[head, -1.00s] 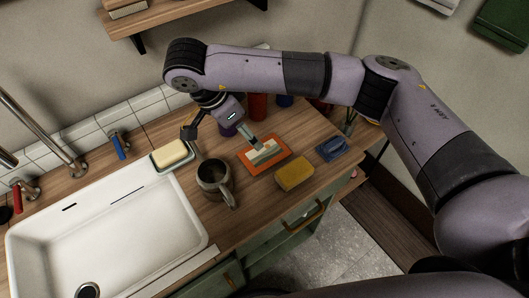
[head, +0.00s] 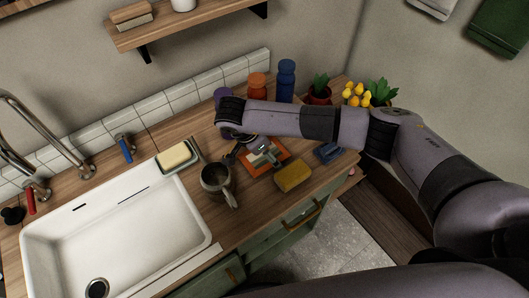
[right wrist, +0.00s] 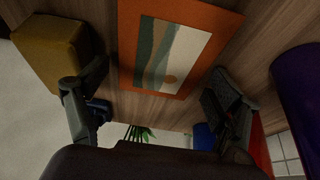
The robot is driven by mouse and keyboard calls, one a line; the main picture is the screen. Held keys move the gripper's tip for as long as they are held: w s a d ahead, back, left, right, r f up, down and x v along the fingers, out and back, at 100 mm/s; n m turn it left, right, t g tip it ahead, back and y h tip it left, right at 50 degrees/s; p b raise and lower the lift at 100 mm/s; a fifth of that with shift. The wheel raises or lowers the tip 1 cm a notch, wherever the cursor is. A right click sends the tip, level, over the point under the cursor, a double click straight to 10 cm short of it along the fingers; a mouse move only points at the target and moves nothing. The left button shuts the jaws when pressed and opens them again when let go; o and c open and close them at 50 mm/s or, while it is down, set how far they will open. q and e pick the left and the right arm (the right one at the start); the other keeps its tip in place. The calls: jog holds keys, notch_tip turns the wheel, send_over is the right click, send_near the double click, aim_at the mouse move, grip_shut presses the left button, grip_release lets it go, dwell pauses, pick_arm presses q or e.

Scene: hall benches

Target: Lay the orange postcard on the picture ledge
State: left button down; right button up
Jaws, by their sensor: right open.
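The orange postcard (head: 284,151), with a pale landscape print, lies on the wooden counter to the right of the mug. My right gripper (head: 254,156) is over it, partly hiding it. In the right wrist view the postcard (right wrist: 176,47) lies just beyond the open, empty fingers (right wrist: 160,84), with no finger visibly holding it. A wooden wall shelf (head: 218,21), which looks like the picture ledge, is at the top of the head view. My left gripper is not in view.
A grey mug (head: 214,180) stands left of the postcard. A yellow sponge (head: 293,176) and a blue object (head: 327,152) lie close on its right. Orange (head: 257,87) and blue (head: 286,82) bottles stand behind. Small blocks (head: 130,15) and a white cup occupy part of the shelf.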

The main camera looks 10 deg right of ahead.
jog(key=shift+f+b, duration=0.25)
jog(key=shift+b, duration=0.25)
dwell(0.5)
jog(key=shift+c, duration=0.4)
jog(key=c, duration=0.7)
